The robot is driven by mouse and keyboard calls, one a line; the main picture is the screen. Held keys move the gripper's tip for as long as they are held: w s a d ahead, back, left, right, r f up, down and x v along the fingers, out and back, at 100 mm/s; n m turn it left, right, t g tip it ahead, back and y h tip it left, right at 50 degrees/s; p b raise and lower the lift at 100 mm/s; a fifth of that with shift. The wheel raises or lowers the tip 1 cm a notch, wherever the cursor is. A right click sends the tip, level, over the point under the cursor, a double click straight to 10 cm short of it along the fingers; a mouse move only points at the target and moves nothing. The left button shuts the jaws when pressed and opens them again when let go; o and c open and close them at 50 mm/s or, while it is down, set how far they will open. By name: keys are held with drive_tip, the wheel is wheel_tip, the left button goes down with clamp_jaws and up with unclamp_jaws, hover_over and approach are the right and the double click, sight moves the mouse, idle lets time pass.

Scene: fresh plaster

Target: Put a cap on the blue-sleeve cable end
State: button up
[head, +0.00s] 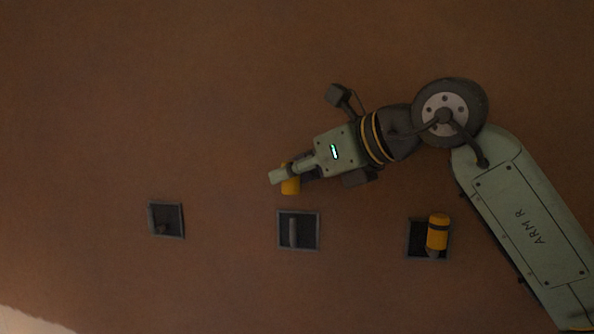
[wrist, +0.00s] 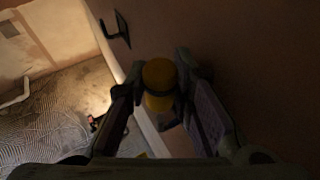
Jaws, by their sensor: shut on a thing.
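My gripper (head: 287,175) is shut on a yellow cap (head: 290,187), in front of the wall and just above the middle wall box (head: 318,231). In the wrist view the yellow cap (wrist: 158,74) sits between the two fingers, with a dark band around it. A grey cable end (head: 293,232) sticks out of the middle box. Another cable end (head: 161,227) shows dimly in the left box (head: 181,234). The light is too dim to tell a blue sleeve on either one.
The right wall box (head: 414,252) has a yellow cap (head: 437,232) on its cable. The brown wall (head: 120,100) around the boxes is bare. In the wrist view a wall box with a cable (wrist: 119,27) shows at the upper left, and a lit floor (wrist: 45,125) lies below.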

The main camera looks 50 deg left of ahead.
sight(295, 216)
drive_tip(key=shift+f+b, duration=2.3)
drive_tip(key=shift+f, duration=0.65)
drive_tip(key=shift+w+d, duration=0.1)
drive_tip(key=shift+d, duration=0.05)
drive_tip(key=shift+f, duration=0.15)
drive_tip(key=shift+f+b, duration=0.35)
drive_tip(key=shift+f, duration=0.05)
drive_tip(key=o, duration=0.8)
drive_tip(key=shift+o, duration=0.2)
drive_tip(key=shift+r, duration=0.1)
